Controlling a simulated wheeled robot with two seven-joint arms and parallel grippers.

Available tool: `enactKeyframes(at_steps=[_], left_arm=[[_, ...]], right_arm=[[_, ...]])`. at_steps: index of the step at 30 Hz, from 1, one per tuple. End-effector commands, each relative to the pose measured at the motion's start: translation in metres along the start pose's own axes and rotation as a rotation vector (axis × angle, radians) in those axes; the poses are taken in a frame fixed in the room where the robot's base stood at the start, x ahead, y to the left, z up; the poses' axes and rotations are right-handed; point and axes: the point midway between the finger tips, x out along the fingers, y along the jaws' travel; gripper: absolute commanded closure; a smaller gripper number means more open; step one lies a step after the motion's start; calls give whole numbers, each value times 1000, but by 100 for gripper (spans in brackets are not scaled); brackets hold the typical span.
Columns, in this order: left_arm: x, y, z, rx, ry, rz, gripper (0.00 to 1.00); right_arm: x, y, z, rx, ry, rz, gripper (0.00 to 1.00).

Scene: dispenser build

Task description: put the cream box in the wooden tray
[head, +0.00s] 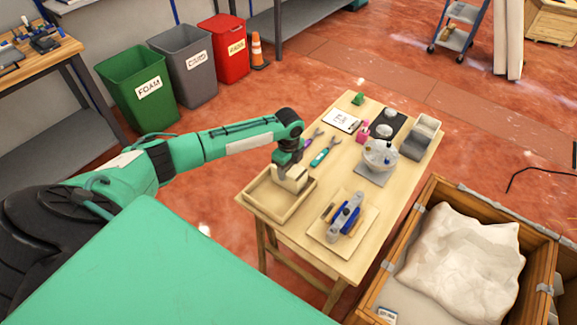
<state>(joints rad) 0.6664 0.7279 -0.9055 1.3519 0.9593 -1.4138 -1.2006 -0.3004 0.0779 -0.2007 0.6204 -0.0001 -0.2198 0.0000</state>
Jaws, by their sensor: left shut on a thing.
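My left gripper (287,166) points down over the wooden tray (264,209) at the near left corner of the table. It is shut on the cream box (292,181). The box overlaps the tray's far part in the head view; I cannot tell whether it touches the tray floor. The gripper hides the upper part of the box. My right gripper is not in view.
The wooden table (345,255) also holds a board with a blue and grey part (343,217), a teal tool (323,152), a white round device (380,156), a grey and cream dispenser (419,137) and a clipboard (342,120). A wooden crate (418,205) with a white sack stands to the right.

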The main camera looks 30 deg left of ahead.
Motion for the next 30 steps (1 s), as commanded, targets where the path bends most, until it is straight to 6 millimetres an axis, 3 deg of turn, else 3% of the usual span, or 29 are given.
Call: enactKeyframes(at_steps=[7,8,11,22,26,30], left_arm=[[2,0,0,0,0,-1,73],[2,0,0,0,0,0,40],[2,0,0,0,0,0,22],[-4,-1,0,0,0,-2,22],[-22,-1,0,0,0,-4,22],[-53,-2,0,1,1,-5,22]], right_arm=[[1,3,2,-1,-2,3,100],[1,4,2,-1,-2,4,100],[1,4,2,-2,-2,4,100],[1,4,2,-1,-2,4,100],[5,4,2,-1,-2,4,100],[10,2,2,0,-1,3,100]])
